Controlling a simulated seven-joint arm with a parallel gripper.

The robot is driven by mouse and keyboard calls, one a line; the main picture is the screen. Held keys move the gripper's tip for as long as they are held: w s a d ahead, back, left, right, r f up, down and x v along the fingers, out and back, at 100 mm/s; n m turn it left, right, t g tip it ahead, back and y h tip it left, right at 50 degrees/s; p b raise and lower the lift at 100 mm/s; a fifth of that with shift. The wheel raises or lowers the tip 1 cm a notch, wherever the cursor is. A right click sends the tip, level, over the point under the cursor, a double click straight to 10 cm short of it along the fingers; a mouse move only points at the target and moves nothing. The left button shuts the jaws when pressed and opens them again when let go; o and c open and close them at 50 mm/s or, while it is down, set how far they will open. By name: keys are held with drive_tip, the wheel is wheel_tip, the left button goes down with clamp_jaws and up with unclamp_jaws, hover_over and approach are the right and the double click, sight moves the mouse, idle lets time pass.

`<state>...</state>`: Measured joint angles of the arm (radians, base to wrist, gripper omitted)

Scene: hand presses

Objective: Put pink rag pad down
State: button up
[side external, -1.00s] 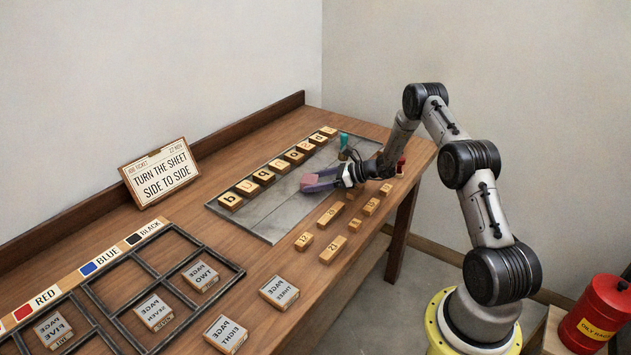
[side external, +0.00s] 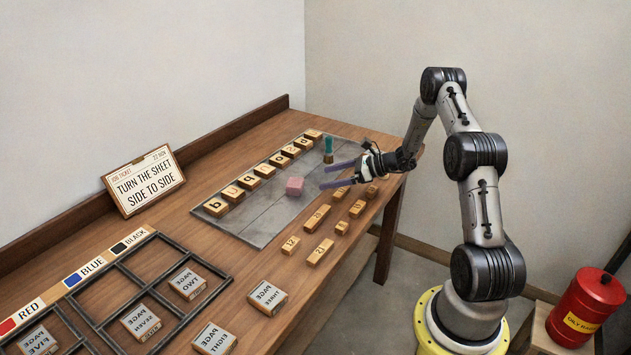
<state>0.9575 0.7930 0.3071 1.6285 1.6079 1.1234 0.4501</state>
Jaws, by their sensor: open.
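The pink rag pad (side external: 295,187) sits on the grey metal plate (side external: 262,226), to the right of the row of letter blocks. My gripper (side external: 325,176) is open and empty. Its two purple fingers point left toward the pad, and their tips are apart from it, to its right. Nothing is held between the fingers.
Letter blocks (side external: 216,206) stand in a row along the plate's left edge. A teal-handled tool (side external: 328,150) stands near the plate's far end. Several numbered wooden blocks (side external: 317,218) lie right of the plate. A dark divided frame (side external: 125,283) lies at the front left.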

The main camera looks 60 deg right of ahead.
drive_tip(key=shift+v, duration=0.9)
drive_tip(key=s+a+r+n+g+y, duration=0.1)
drive_tip(key=s+a+r+n+g, duration=0.25)
drive_tip(key=a+r+n, duration=0.65)
drive_tip(key=s+a+r+n+g+y, duration=0.15)
drive_tip(key=a+r+n+g, duration=0.35)
drive_tip(key=a, duration=0.8)
drive_tip(key=s+a+r+n+h, duration=0.2)
drive_tip(key=s+n, duration=0.3)
drive_tip(key=s, duration=0.2)
drive_tip(key=s+a+r+n+t+h, duration=0.1)
drive_tip(key=s+a+r+n+h, duration=0.1)
drive_tip(key=s+n, duration=0.4)
drive_tip(key=s+a+r+n+h, duration=0.2)
drive_tip(key=s+n, duration=0.3)
drive_tip(key=s, duration=0.4)
drive_tip(key=shift+a+r+n+t+h, duration=0.3)
drive_tip(key=shift+a+t+h, duration=0.1)
drive_tip(key=shift+h, duration=0.35)
